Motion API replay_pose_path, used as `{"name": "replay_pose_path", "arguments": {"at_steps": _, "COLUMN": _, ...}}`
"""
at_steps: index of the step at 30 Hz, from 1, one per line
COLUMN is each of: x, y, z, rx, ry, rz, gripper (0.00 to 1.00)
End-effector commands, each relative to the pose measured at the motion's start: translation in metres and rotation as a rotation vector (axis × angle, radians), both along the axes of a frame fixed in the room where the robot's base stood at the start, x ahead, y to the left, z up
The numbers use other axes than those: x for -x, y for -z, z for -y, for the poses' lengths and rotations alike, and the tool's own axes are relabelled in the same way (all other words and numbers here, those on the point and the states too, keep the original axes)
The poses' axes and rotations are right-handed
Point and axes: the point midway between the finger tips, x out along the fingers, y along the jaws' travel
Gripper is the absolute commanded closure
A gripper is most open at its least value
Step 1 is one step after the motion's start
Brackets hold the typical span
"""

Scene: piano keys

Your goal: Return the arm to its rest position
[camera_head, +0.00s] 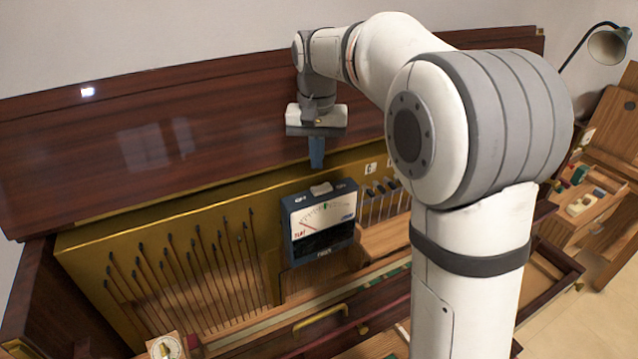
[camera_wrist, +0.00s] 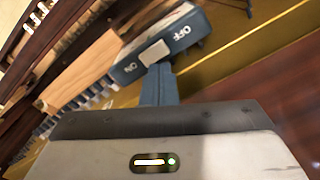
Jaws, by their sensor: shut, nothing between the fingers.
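My gripper (camera_head: 317,153) is shut and points down in front of the dark wood lid panel, just above the tuner box. In the wrist view its blue fingers (camera_wrist: 161,84) are together, with nothing between them. The tuner box (camera_head: 322,222) is blue with a white dial face and a green mark on the scale. It stands upright on the piano's inner ledge. In the wrist view the top of the tuner box (camera_wrist: 158,46) shows a white switch with ON and OFF labels. The fingertips look close to this switch; I cannot tell whether they touch it.
The open piano has a dark wood lid (camera_head: 130,140) behind the gripper and several thin hammer rods (camera_head: 185,275) to the left of the tuner. A brass handle (camera_head: 320,318) is at the front. A wooden box with small parts (camera_head: 590,205) and a lamp (camera_head: 607,45) stand at the right.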

Motion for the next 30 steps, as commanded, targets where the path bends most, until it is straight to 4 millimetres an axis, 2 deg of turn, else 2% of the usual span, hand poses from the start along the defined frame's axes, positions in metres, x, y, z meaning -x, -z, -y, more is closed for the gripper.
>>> {"name": "replay_pose_path", "arguments": {"at_steps": 1, "x": 0.000, "y": -0.007, "z": 0.000, "rx": 0.000, "ry": 0.000, "rz": 0.000, "gripper": 1.00}}
{"name": "replay_pose_path", "arguments": {"at_steps": 3, "x": 0.000, "y": -0.010, "z": 0.000, "rx": 0.000, "ry": 0.000, "rz": 0.000, "gripper": 1.00}}
{"name": "replay_pose_path", "arguments": {"at_steps": 15, "x": 0.000, "y": -0.009, "z": 0.000, "rx": 0.000, "ry": 0.000, "rz": 0.000, "gripper": 1.00}}
{"name": "replay_pose_path", "arguments": {"at_steps": 19, "x": 0.009, "y": -0.008, "z": 0.006, "rx": -0.003, "ry": -0.004, "rz": 0.011, "gripper": 1.00}}
{"name": "replay_pose_path", "arguments": {"at_steps": 23, "x": 0.039, "y": -0.005, "z": 0.025, "rx": -0.008, "ry": -0.017, "rz": 0.048, "gripper": 1.00}}
{"name": "replay_pose_path", "arguments": {"at_steps": 30, "x": 0.124, "y": 0.021, "z": 0.066, "rx": -0.010, "ry": -0.061, "rz": 0.150, "gripper": 1.00}}
